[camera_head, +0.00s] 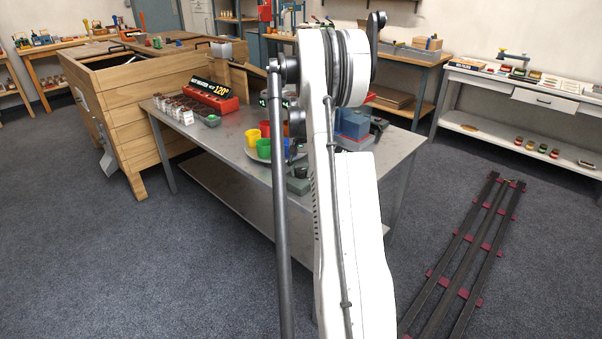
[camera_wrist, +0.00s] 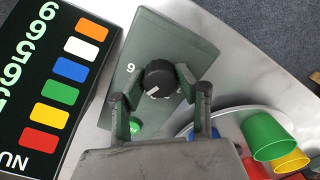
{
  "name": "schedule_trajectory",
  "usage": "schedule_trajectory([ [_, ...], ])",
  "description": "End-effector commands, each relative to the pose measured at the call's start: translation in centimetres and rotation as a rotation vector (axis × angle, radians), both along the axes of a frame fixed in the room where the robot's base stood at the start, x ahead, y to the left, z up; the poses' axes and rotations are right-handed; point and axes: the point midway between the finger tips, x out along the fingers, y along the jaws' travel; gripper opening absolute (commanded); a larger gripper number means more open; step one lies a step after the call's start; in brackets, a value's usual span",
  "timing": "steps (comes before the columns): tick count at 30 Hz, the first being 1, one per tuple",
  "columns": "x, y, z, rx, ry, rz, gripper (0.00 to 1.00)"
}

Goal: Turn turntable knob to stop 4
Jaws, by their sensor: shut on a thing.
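A black round knob (camera_wrist: 158,76) with a pale pointer mark sits on a grey-green control box (camera_wrist: 185,42). My gripper (camera_wrist: 158,83) has one finger on each side of the knob and is shut on it. The pointer mark faces down and slightly left in the wrist view. A digit that looks like 6 or 9 is printed left of the knob; other markings are partly hidden by my fingers. A green button (camera_wrist: 135,126) lies below the knob. The turntable (camera_head: 262,156) is a round grey disc with coloured cups, partly hidden behind my arm in the head view.
Green (camera_wrist: 268,135) and yellow (camera_wrist: 290,161) cups stand close to the right of my gripper. A black panel (camera_wrist: 50,85) with coloured squares lies left of the box.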

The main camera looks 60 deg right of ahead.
Motion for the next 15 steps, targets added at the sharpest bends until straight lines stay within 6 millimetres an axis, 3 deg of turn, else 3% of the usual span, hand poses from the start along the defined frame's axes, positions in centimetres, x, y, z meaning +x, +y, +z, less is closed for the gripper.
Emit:
schedule_trajectory([
  [15,0.00,-0.01,0.02,0.000,0.000,0.142,0.05],
])
